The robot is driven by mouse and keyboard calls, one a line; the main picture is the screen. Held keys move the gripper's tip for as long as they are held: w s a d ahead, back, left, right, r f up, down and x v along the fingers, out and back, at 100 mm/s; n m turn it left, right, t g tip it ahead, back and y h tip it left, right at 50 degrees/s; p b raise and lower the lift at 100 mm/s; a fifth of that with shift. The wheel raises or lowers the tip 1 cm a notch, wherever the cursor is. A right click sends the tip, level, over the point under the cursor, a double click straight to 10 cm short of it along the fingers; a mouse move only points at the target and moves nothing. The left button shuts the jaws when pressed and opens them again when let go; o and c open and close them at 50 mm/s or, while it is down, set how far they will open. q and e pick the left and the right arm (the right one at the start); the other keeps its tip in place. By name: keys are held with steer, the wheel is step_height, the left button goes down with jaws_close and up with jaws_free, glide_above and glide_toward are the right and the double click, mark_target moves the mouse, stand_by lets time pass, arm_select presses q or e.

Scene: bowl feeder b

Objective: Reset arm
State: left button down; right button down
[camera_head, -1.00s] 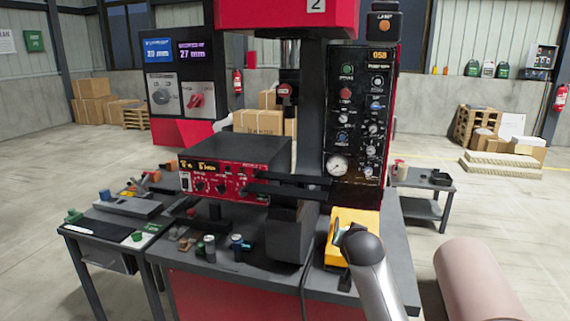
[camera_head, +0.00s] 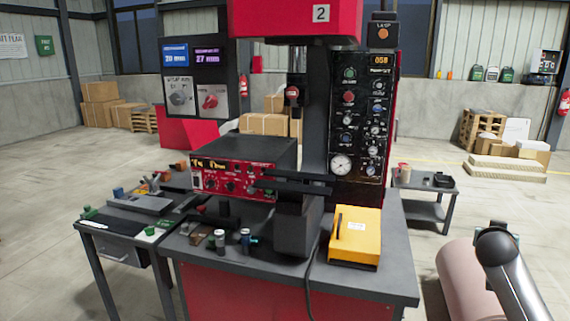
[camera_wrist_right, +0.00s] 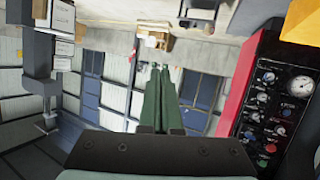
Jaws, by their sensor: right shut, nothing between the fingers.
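My right arm (camera_head: 508,275) is at the lower right of the head view, to the right of the machine and clear of the workbench. Its gripper cannot be made out there. In the right wrist view my right gripper (camera_wrist_right: 164,72) points away from the camera, with its green fingers together and nothing between them. My left gripper is in neither view.
A yellow box (camera_head: 356,236) lies on the workbench (camera_head: 375,283) beside the machine column. A red-fronted feeder unit (camera_head: 233,178) stands left of it. Side tables stand left (camera_head: 120,231) and right (camera_head: 424,183). A pinkish cylinder (camera_head: 455,270) is behind my right arm.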

steer(key=s+d+r+h, duration=0.1)
steer(key=s+d+r, duration=0.15)
steer(key=d, duration=0.35)
steer(key=s+a+f+n+y, duration=0.25)
steer(key=s+a+f, duration=0.25)
steer(key=f, duration=0.5)
steer(key=s+a+f+n+y, duration=0.2)
steer(key=s+a+f+n, duration=0.3)
steer(key=f, duration=0.5)
steer(key=s+a+f+n+y, duration=0.3)
steer(key=s+a+f, duration=0.25)
steer(key=f, duration=0.55)
steer(key=s+a+f+n+g+y, duration=0.1)
steer(key=s+a+f+n+y, duration=0.1)
steer(key=s+a+f, duration=0.5)
steer(key=s+a+f+n+g+y, duration=0.15)
steer(key=s+a, duration=0.35)
steer(key=s, duration=0.7)
steer(key=a+r+m+t+y, duration=0.1)
steer(key=a+m, duration=0.4)
steer(key=a, duration=0.6)
steer(key=shift+w+y, duration=0.25)
steer(key=shift+y, duration=0.05)
steer(key=shift+a, duration=0.1)
